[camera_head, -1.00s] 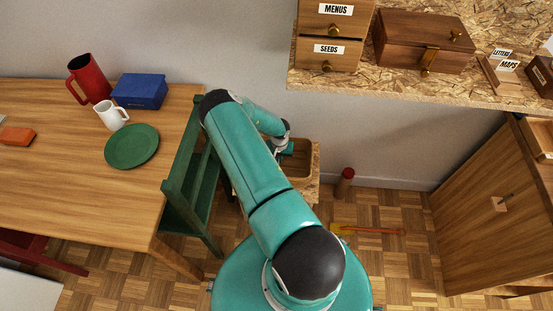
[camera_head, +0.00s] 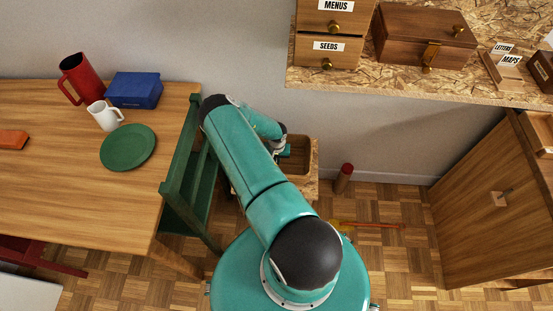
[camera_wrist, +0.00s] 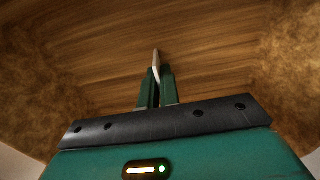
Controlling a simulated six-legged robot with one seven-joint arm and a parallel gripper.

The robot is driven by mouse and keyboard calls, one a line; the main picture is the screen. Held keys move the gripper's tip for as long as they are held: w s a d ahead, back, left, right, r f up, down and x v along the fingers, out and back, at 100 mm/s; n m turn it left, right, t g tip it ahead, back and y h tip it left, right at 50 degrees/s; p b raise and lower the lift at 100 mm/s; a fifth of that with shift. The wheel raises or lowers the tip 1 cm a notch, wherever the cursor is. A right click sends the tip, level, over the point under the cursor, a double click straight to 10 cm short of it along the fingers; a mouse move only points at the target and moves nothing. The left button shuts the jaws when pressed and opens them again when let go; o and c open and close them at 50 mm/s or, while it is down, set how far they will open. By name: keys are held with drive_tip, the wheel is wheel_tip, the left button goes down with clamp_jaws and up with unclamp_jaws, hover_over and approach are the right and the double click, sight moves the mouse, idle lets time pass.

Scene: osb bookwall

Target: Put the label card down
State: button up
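My gripper (camera_wrist: 156,75) is shut on a thin pale card (camera_wrist: 155,57), seen nearly edge-on between the two green fingertips in the wrist view. Its face and any writing on it cannot be read. Brown wood grain fills the view beyond the card; I cannot tell whether the card touches it. In the head view my gripper (camera_head: 285,152) is at the left side of a wooden tray (camera_head: 309,160) on a low chipboard stand. The card is not visible there.
A green chair (camera_head: 177,190) stands left of the tray, beside a table with a green plate (camera_head: 128,147). A dark red cylinder (camera_head: 344,178) stands on the floor to the right. Above, a chipboard shelf (camera_head: 385,83) bears drawers, a wooden box (camera_head: 425,37) and a holder with LETTERS and MAPS cards (camera_head: 510,60).

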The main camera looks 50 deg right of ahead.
drive_tip(key=o, duration=0.3)
drive_tip(key=shift+o, duration=0.2)
drive_tip(key=shift+r, duration=0.1)
wheel_tip(320, 180, up, 12)
drive_tip(key=shift+r, duration=0.15)
